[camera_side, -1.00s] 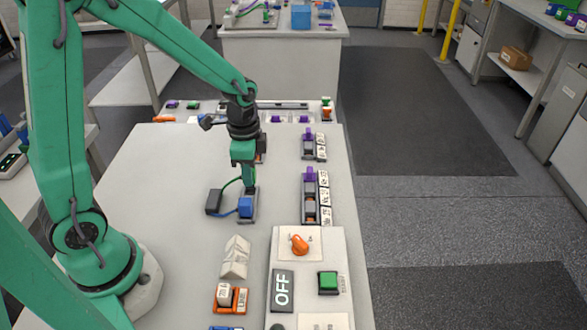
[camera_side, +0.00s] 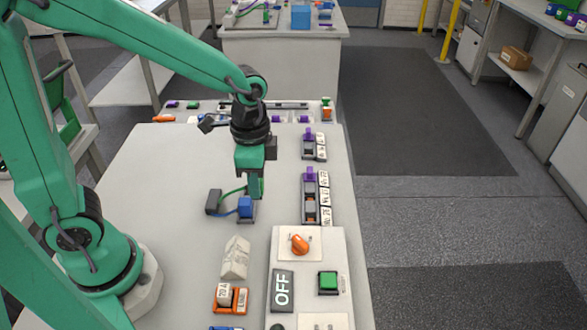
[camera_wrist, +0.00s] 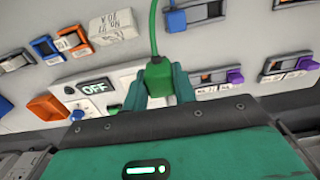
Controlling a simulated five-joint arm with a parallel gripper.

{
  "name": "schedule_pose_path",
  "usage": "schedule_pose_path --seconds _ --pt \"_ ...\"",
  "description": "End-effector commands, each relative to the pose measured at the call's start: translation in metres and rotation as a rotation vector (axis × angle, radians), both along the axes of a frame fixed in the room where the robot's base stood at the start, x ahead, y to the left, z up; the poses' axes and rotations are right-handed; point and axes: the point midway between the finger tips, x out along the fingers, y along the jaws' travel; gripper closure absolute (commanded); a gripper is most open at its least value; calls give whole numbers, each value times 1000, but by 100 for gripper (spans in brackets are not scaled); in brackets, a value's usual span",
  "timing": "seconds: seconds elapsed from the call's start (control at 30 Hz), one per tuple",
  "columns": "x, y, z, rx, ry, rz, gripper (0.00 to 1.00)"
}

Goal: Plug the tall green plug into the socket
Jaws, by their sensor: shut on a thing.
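My gripper (camera_wrist: 155,85) is shut on the green plug (camera_wrist: 158,78), which sits between its teal fingers in the wrist view. A green cable runs up from the plug. In the side view my gripper (camera_side: 256,192) points down above the grey holder with the blue plug (camera_side: 245,208); the green plug is hard to tell from the fingers there. The blue plug also shows in the wrist view (camera_wrist: 176,20). The control panel (camera_side: 258,310) stands right of and nearer the camera than my gripper. A pale plate (camera_side: 322,322) with small dark marks is cut off at the bottom; I cannot tell whether it is the socket.
A dark box (camera_side: 213,202) with cables lies left of the blue plug. The panel carries an orange knob (camera_side: 300,244), an OFF display (camera_side: 282,290) and a green button (camera_side: 328,282). Grey rails with purple parts (camera_side: 310,174) stand to the right. A white block (camera_side: 236,258) lies nearer the camera.

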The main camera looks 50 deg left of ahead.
Motion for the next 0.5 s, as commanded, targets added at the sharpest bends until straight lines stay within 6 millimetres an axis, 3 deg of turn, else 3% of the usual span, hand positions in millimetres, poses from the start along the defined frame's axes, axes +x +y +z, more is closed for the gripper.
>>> schedule_pose_path --seconds 0.5 --pt "5 1 1 -1 -1 1 96"
